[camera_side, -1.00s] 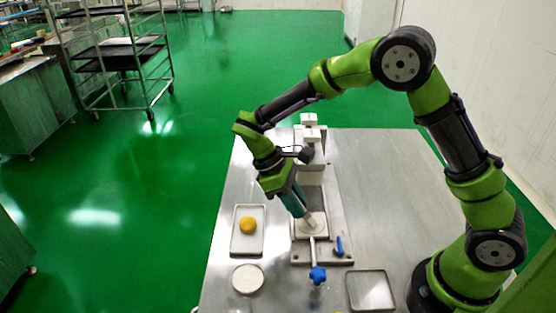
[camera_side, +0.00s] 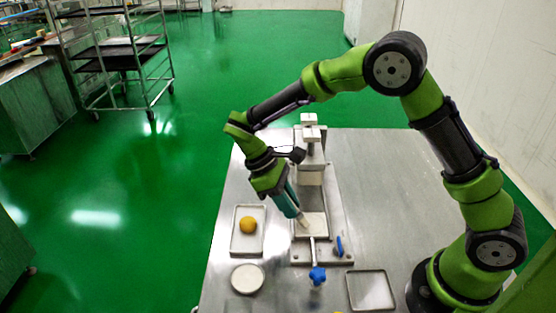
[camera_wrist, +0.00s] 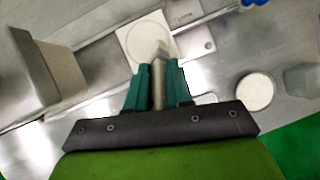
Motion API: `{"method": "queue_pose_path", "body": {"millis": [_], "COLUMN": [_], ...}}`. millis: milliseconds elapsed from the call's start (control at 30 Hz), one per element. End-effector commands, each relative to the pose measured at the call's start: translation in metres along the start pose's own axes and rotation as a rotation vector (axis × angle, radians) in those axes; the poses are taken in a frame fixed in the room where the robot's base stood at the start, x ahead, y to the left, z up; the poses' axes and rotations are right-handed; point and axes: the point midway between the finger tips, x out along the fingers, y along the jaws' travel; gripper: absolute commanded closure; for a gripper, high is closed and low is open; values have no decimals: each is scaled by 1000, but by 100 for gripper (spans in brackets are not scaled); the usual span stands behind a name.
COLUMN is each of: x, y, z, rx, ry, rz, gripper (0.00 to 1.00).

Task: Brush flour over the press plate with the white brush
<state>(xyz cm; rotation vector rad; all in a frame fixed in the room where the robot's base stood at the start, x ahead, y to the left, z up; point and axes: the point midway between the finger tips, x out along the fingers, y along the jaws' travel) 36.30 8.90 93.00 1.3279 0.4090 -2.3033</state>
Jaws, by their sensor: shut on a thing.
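The press plate (camera_side: 316,220), a pale square with a round mark, lies in the metal machine base at the table's middle. It also shows in the wrist view (camera_wrist: 137,38). My gripper (camera_side: 297,214) is shut on the brush (camera_side: 303,221), and its teal fingers also show in the wrist view (camera_wrist: 158,70). The brush (camera_wrist: 160,80) is pale and points down at the plate's left part in the side view. I cannot tell whether its tip touches the plate. No flour on the plate can be made out clearly. A round white dish (camera_side: 247,278) stands at the front left.
A tray (camera_side: 236,246) with an orange ball (camera_side: 248,225) is left of the machine. An empty tray (camera_side: 371,291) is front right. The press column (camera_side: 311,150) rises behind the plate. The table's right side is clear.

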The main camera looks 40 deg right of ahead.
Motion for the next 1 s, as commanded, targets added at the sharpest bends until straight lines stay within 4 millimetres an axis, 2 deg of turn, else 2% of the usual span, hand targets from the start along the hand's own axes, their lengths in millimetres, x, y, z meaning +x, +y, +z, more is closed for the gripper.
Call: {"method": "queue_pose_path", "body": {"millis": [533,900,1000], "x": [25,30,27], "y": [14,-22,-23], "z": [45,50,40], "rx": [6,1,2], "ry": [-3,-3,-3], "rz": [-2,-1,-1], "gripper": [100,100,100]}}
